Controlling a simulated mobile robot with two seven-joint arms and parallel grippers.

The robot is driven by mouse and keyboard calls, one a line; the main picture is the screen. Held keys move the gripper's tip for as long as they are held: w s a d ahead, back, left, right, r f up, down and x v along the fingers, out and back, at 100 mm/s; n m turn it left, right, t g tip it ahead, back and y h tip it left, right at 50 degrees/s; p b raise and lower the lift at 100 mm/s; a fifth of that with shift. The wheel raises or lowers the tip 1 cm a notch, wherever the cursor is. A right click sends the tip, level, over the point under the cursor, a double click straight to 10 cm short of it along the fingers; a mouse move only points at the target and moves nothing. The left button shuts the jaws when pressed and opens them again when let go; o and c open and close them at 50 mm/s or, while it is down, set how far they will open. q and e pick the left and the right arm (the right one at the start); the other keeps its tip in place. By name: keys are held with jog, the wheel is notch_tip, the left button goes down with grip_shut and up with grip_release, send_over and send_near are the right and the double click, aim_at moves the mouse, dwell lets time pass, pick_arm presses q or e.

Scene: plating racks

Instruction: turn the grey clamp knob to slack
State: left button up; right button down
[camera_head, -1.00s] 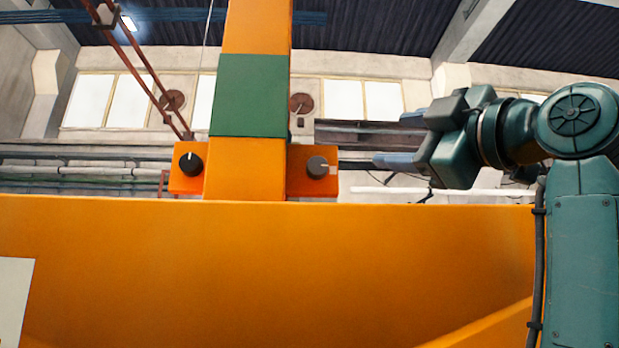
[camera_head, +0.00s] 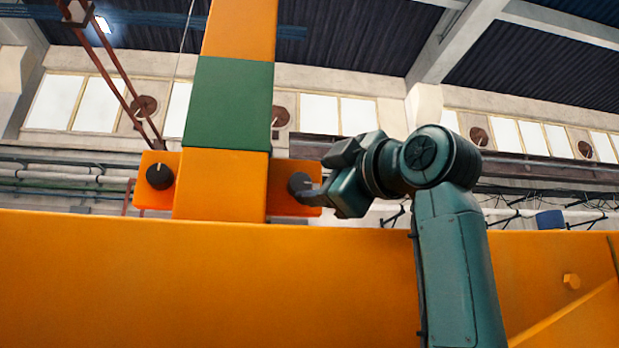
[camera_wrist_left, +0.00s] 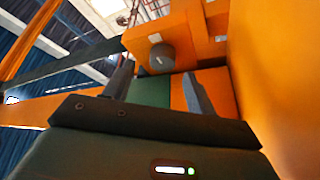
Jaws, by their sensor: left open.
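The grey clamp knob (camera_head: 297,183) sits on the right-hand orange block (camera_head: 281,205) beside the orange post. In the left wrist view the grey knob (camera_wrist_left: 161,57) is round, with a small pale mark on its face. My left gripper (camera_head: 308,191) reaches in from the right, its fingers overlapping the knob's lower right side. In the left wrist view my left gripper (camera_wrist_left: 158,70) is open, with a finger to each side and the knob just beyond the gap. Contact cannot be made out. My right gripper is not in view.
A black knob (camera_head: 159,176) with a pale pointer is on the left-hand orange block. The orange post (camera_head: 219,188) with a green band (camera_head: 228,104) stands between the blocks. A wide orange beam (camera_head: 180,285) crosses below my gripper.

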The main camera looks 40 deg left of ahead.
aim_at(303, 180)
pick_arm(q)
jog(key=shift+f+p+x, duration=0.2)
jog(key=shift+p+x, duration=0.25)
jog(key=shift+x, duration=1.3)
jog(key=c, duration=1)
jog(key=shift+n, duration=0.4)
jog(key=n+h, duration=0.1)
jog(key=n+g, duration=0.1)
jog(key=n, duration=0.1)
jog(key=shift+w+r+n+h, duration=0.1)
jog(key=shift+r+n+h, duration=0.2)
jog(key=shift+h, duration=0.1)
jog(key=n+h, duration=0.1)
jog(key=n, duration=0.1)
jog(key=n+h, duration=0.1)
jog(key=shift+r+n, duration=0.25)
jog(key=shift+n, duration=0.15)
jog(key=n+h, duration=0.2)
jog(key=n, duration=0.1)
jog(key=shift+r+t, duration=0.2)
jog(key=shift+t, duration=0.1)
jog(key=shift+s+a+r+n+t+h, duration=0.15)
jog(key=shift+n+t+h, duration=0.15)
jog(key=shift+n+h, duration=0.4)
jog(key=shift+s+a+f+n+t+h, duration=0.15)
jog(key=shift+n+t+h, duration=0.2)
jog(key=shift+n, duration=0.55)
jog(key=shift+d+r, duration=0.1)
